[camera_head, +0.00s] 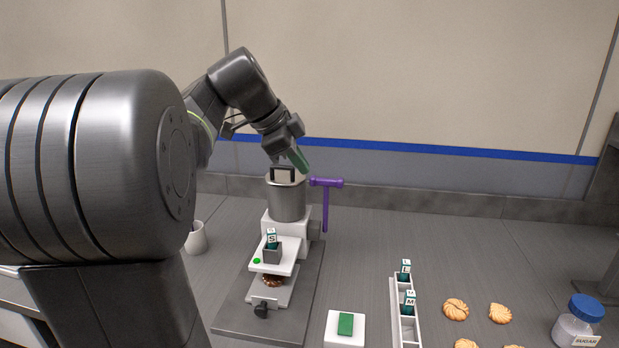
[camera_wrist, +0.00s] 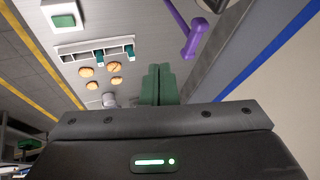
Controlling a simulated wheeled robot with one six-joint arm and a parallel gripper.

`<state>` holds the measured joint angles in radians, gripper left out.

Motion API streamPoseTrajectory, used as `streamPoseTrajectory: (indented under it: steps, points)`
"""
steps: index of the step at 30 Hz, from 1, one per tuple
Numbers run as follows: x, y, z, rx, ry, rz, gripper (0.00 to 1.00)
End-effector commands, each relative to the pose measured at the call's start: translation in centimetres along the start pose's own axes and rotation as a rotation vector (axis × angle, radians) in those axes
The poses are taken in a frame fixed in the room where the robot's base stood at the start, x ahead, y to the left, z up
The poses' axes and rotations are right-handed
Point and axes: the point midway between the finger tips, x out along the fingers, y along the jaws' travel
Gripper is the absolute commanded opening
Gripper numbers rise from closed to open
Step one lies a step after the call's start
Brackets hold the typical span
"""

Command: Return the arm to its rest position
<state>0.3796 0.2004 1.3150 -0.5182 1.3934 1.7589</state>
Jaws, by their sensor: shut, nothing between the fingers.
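My gripper (camera_head: 299,160) has dark green fingers and is raised above and beside the grey metal cylinder of the machine (camera_head: 287,200), which has a black handle on its top. In the wrist view the two green fingers (camera_wrist: 159,84) lie together with nothing between them. My arm reaches in from the left in the head view, and its large near link hides much of the left side. The gripper touches nothing that I can see.
A purple lever (camera_head: 325,200) sticks out right of the cylinder. A block marked S (camera_head: 272,238) sits on the machine's white platform. A white rack (camera_head: 395,315) holds blocks marked L and M. Biscuits (camera_head: 456,309), a sugar jar (camera_head: 578,322) and a white cup (camera_head: 197,238) stand around.

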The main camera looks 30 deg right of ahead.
Motion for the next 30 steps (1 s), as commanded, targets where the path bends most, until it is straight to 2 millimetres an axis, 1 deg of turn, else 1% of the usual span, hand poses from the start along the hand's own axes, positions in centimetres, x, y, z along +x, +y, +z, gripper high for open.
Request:
streamPoseTrajectory:
  steps: [1,3,6,18,20,23,26,30]
  points:
    - [-0.6,0.0,0.1,-0.001,0.0,-0.001,0.0]
    - [-1.3,0.0,0.1,-0.001,0.0,0.0,0.0]
    - [-1.7,0.0,0.1,-0.001,0.0,0.001,0.0]
    - [-1.6,0.0,0.0,-0.001,0.001,0.002,0.0]
    - [-1.3,0.0,0.0,-0.001,0.001,0.003,0.0]
    - [-0.1,0.1,0.0,0.0,0.001,0.005,0.0]
    - [1.7,0.0,0.0,0.0,0.002,0.007,0.0]
    - [4.5,0.0,-0.1,0.0,0.001,0.007,0.0]
